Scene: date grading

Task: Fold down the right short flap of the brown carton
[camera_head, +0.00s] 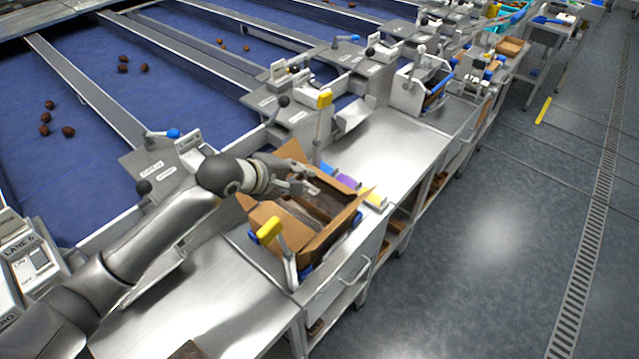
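The brown carton (338,229) stands on the steel bench in the middle of the view, with dark brown contents or lining inside. Flaps stand up or out around its opening: one at the back (291,151), one at the left front (262,214), and one along the right front side. My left gripper (301,181) reaches in from the left over the carton's back left part, close to the back flap. Whether it touches the carton, and how far its fingers are apart, is unclear. My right gripper is not in view.
Purple and yellow blocks (347,184) sit behind the carton. Blue sorting belts (75,90) with a few dates run at left. Bare bench (385,140) lies beyond.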

